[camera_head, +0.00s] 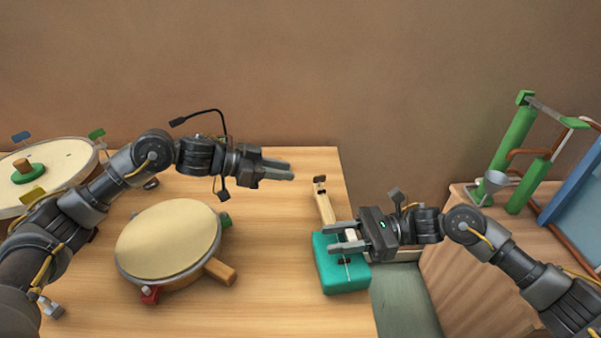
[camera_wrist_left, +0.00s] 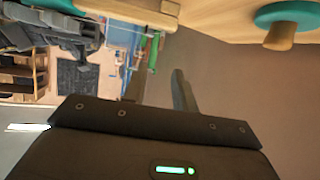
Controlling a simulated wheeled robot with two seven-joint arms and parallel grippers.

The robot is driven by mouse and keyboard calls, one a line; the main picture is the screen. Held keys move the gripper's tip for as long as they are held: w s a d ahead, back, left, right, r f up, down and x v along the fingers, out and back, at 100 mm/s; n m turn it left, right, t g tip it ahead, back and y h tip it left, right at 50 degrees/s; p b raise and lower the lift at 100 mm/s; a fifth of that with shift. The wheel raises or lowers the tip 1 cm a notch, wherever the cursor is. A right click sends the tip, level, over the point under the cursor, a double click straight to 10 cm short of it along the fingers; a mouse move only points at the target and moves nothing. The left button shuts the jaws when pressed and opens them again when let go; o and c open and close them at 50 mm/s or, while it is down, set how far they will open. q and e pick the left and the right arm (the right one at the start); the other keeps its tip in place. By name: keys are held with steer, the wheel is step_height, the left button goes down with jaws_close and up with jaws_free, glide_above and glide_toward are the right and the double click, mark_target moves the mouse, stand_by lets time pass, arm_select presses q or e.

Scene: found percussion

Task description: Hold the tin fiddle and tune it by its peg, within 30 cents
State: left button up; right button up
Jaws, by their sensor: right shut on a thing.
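The tin fiddle has a teal tin body (camera_head: 342,280) and a pale wooden neck (camera_head: 325,207) pointing away toward the wall. It lies at the right edge of the wooden table. A small dark fitting, which looks like the peg (camera_head: 320,181), sits at the neck's far end. My right gripper (camera_head: 336,237) is shut on the fiddle where neck and body meet; its fingers hide the exact contact. My left gripper (camera_head: 287,172) is empty above the table, left of the neck's far end and apart from it. Its fingers (camera_wrist_left: 157,82) stand apart in the left wrist view.
A round cream-topped drum (camera_head: 168,240) with a wooden handle lies mid-table, below my left arm. Another round instrument (camera_head: 60,170) stands at the far left. A side cabinet (camera_head: 455,275) at right bears green tubes (camera_head: 517,140) and a grey funnel (camera_head: 495,180). Table between drum and fiddle is clear.

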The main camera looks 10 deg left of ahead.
arm_select(q)
steer(key=shift+v, duration=1.5)
arm_select(e)
steer(key=o, duration=1.3)
steer(key=shift+c, duration=0.2)
steer(key=v, duration=1.2)
